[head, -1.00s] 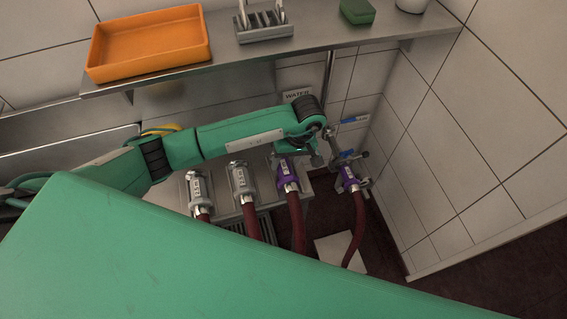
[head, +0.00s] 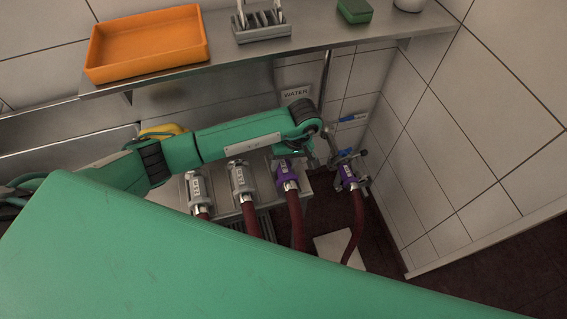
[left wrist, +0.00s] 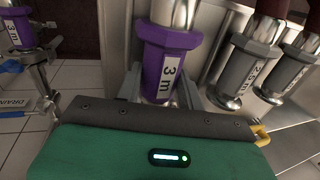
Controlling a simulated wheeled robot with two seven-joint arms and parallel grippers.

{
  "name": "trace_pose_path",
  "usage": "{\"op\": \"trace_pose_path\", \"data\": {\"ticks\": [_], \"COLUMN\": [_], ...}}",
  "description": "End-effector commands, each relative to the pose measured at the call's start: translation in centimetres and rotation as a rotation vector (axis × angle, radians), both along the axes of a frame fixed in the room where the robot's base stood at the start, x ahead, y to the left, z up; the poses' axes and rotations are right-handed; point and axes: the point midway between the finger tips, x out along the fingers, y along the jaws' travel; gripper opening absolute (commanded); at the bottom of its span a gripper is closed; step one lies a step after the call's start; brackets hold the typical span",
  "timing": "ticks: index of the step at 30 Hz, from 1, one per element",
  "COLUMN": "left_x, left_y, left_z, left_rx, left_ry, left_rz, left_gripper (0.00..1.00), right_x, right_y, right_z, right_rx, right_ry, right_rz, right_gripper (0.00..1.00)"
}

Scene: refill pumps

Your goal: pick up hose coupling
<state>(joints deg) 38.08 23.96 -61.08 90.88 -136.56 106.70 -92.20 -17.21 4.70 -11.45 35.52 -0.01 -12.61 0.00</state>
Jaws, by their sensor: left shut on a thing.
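Two purple hose couplings with white labels stand on dark red hoses. One purple coupling (head: 287,173) is at my left gripper (head: 293,158); in the left wrist view this coupling (left wrist: 166,62), marked "3 m", stands right in front of the palm. My left gripper is shut on it, and the arm partly hides its upper end in the head view. The other purple coupling (head: 348,176) stands to the right, apart from the gripper; it shows at the left edge of the left wrist view (left wrist: 18,30), also marked "3 m". My right gripper is not in view.
Two grey couplings (head: 242,180) (head: 195,187) stand left of the held one. A metal valve fitting (head: 345,157) is by the right purple coupling. A shelf (head: 345,38) above carries an orange tray (head: 150,42). A tiled wall closes the right side.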

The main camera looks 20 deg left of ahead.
Motion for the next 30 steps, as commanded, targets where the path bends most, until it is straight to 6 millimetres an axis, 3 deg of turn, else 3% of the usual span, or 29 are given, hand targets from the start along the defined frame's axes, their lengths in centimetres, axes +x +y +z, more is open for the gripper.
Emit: {"op": "trace_pose_path", "data": {"ticks": [7, 13, 18, 30], "left_x": [0.2, 0.2, 0.2, 0.1], "left_y": [0.1, 0.1, 0.1, 0.0], "left_z": [2.8, 8.3, 11.9, 17.4], "left_rx": [-0.001, 0.001, 0.002, 0.001], "left_ry": [-0.006, -0.01, -0.007, -0.005], "left_rz": [-0.002, -0.003, -0.002, 0.0], "left_gripper": [0.02, 0.02, 0.02, 0.02], "right_x": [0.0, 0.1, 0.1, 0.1], "right_y": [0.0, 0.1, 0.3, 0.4], "right_z": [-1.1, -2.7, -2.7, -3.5], "right_rx": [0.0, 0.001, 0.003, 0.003], "right_ry": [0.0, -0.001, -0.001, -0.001], "right_rz": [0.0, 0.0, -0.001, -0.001], "right_gripper": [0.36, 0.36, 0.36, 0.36]}}
